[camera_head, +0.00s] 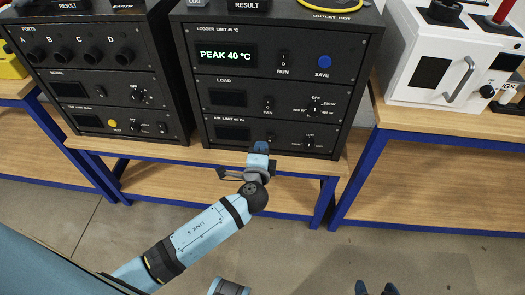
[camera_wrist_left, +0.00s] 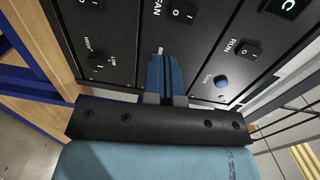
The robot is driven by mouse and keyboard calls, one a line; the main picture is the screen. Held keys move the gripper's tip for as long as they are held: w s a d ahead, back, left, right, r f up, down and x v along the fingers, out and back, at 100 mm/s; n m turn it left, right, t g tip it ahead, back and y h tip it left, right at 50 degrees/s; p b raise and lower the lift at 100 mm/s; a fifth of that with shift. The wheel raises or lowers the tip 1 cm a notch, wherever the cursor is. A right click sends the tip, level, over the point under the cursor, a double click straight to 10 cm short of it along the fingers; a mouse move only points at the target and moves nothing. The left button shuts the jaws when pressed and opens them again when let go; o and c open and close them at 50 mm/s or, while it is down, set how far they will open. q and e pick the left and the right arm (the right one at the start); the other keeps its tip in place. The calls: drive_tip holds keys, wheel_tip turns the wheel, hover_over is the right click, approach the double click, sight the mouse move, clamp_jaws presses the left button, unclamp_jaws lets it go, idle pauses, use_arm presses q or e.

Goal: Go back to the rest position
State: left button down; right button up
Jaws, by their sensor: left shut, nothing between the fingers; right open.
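My left gripper (camera_head: 261,147) is shut and empty in front of the lower edge of the black logger rack (camera_head: 230,92). In the left wrist view its blue fingers (camera_wrist_left: 165,75) are together, with the rack's front panel behind them; I cannot tell whether they touch it. My right gripper (camera_head: 376,288) is open at the bottom edge of the head view, low over the floor, with only its fingertips showing.
The rack's display reads PEAK 40 °C, with a RUN switch (camera_head: 284,57) and a blue SAVE button (camera_head: 324,62). Another black rack (camera_head: 90,70) stands left, a white machine (camera_head: 440,65) right. Wooden benches (camera_head: 400,116) have blue frames. The grey floor (camera_head: 310,250) in front is clear.

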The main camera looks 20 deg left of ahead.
use_arm(q)
drive_tip(key=shift+s, duration=0.15)
use_arm(e)
drive_tip(key=shift+s+d, duration=0.1)
drive_tip(key=shift+s, duration=0.15)
use_arm(q)
drive_tip(key=shift+f, duration=0.1)
drive_tip(key=s+d+f+n+g+h, duration=0.1)
drive_tip(key=s+f+n+g+h, duration=0.35)
drive_tip(key=s, duration=0.65)
drive_tip(key=s+f+n+g+h, duration=0.1)
drive_tip(key=s+f+n+h, duration=0.2)
drive_tip(key=s+f+n, duration=0.65)
drive_tip(key=s+r+m+p, duration=0.2)
drive_tip(key=s+r+p, duration=0.1)
drive_tip(key=r+p, duration=1.2)
drive_tip(key=shift+s+a+r, duration=0.2)
drive_tip(key=shift+r, duration=0.7)
use_arm(e)
wheel_tip(320, 180, up, 13)
drive_tip(key=shift+s+d+n, duration=0.3)
drive_tip(key=shift+d, duration=0.15)
